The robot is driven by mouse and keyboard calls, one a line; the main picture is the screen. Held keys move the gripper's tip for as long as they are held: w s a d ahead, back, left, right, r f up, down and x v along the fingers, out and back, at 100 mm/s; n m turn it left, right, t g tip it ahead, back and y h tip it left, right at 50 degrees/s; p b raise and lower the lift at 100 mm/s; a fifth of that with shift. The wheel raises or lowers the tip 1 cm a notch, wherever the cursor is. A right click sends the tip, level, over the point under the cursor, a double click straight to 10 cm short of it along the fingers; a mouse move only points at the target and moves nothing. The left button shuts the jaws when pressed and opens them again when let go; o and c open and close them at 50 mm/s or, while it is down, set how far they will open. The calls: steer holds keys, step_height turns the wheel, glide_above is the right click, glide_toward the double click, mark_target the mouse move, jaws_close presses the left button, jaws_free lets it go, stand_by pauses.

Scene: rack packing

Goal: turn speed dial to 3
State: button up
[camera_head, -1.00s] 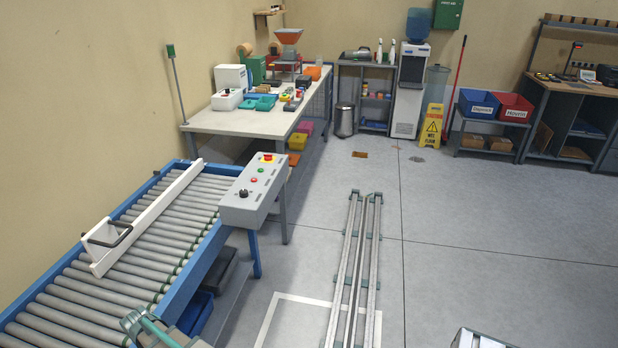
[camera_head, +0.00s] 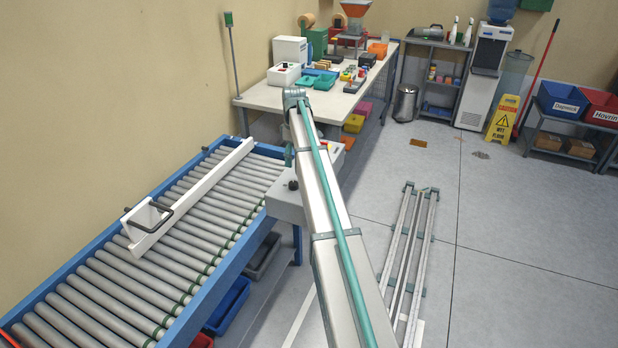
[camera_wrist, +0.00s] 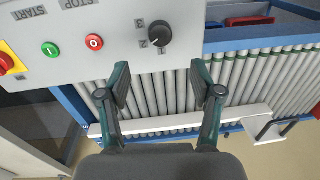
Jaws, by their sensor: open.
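The speed dial is a black round knob (camera_wrist: 160,33) with a white pointer line, in the wrist view on the light grey control panel (camera_wrist: 110,40). Printed marks 1, 2 and 3 stand along its left and lower side; the exact setting is hard to read. My gripper (camera_wrist: 160,75) is open and empty. Its two green-black fingers point toward the panel, with the dial beyond and between their tips, apart from them.
A green START button (camera_wrist: 50,49), a red STOP button (camera_wrist: 94,42) and a red-and-yellow emergency stop (camera_wrist: 8,62) share the panel. The roller conveyor (camera_head: 170,322) with a white guide bar (camera_head: 190,198) lies left of it. A workbench (camera_head: 330,104) stands behind.

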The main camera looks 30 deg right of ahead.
mark_target(294, 183)
steer(key=f+p, duration=0.1)
steer(key=f, duration=0.2)
steer(key=f+p, duration=0.1)
steer(key=f, duration=0.3)
steer(key=f+p, duration=0.1)
steer(key=f, duration=0.2)
steer(key=shift+s+a+f, duration=0.2)
steer(key=shift+a+f, duration=0.05)
steer(key=shift+a, duration=0.05)
steer(key=c, duration=1.1)
steer(key=shift+c, duration=0.2)
steer(key=shift+m, duration=0.4)
steer(key=m+b, duration=0.2)
steer(key=m, duration=0.3)
steer(key=m+b, duration=0.1)
steer(key=m, duration=0.4)
steer(key=shift+t, duration=0.4)
steer(key=shift+m, duration=0.4)
